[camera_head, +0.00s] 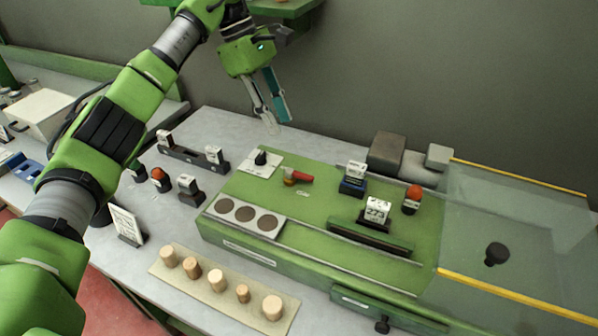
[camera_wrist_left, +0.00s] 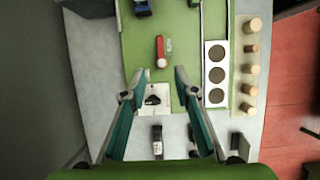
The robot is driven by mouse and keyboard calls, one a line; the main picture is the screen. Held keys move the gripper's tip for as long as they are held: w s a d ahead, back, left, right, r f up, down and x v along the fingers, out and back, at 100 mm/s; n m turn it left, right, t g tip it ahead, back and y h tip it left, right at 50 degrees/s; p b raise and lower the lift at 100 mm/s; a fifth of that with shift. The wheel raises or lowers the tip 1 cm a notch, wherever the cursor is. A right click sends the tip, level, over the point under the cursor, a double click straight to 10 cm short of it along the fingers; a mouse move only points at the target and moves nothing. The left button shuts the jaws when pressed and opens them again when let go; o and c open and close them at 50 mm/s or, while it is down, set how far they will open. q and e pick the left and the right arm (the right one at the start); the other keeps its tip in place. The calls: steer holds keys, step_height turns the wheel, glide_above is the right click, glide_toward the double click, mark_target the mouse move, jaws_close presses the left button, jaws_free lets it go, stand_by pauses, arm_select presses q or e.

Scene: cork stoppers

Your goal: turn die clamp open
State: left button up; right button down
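A red-handled lever (camera_head: 298,177) lies on the green machine top (camera_head: 330,193); it also shows in the left wrist view (camera_wrist_left: 160,48). Beside it a black knob (camera_head: 261,158) stands on a white plate, seen in the left wrist view (camera_wrist_left: 153,98) between my fingers. No readable label tells which of the two is the die clamp. My left gripper (camera_head: 278,122) is above and behind the machine, apart from both. In the left wrist view its two fingers (camera_wrist_left: 158,72) are spread with nothing between them. My right gripper is not in view.
Several cork stoppers (camera_head: 243,292) stand on a board at the front. A plate with dark discs (camera_head: 244,213) lies at the machine's left end. An orange-topped button (camera_head: 412,198) and number blocks (camera_head: 376,211) stand to the right. A clear cover (camera_head: 515,225) encloses the right end.

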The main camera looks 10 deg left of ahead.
mark_target(302, 174)
arm_select(q)
steer(key=p+x, duration=0.3)
steer(key=x, duration=1)
steer(key=shift+s+f, duration=0.1)
steer(key=shift+f, duration=0.15)
jaws_close()
